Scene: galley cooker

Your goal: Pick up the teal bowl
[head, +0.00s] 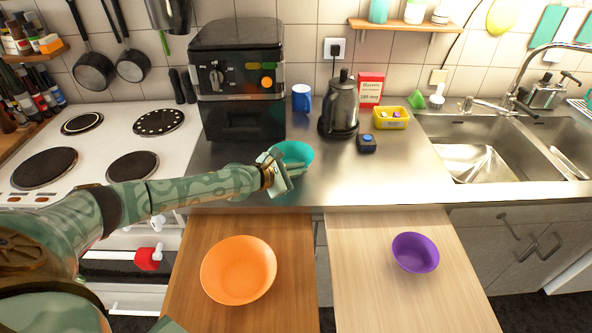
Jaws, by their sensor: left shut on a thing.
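The teal bowl (296,153) is at the front part of the steel counter, just right of the black appliance. My left arm reaches in from the left, and my left gripper (281,172) is shut on the near left side of the bowl. The gripper hides part of the bowl's near side. I cannot tell whether the bowl rests on the counter or is slightly above it. My right gripper does not show.
An orange bowl (238,270) and a purple bowl (415,253) stand on wooden boards in front. Behind are a black appliance (236,75), a blue mug (301,97), a kettle (341,108) and a yellow tub (386,119).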

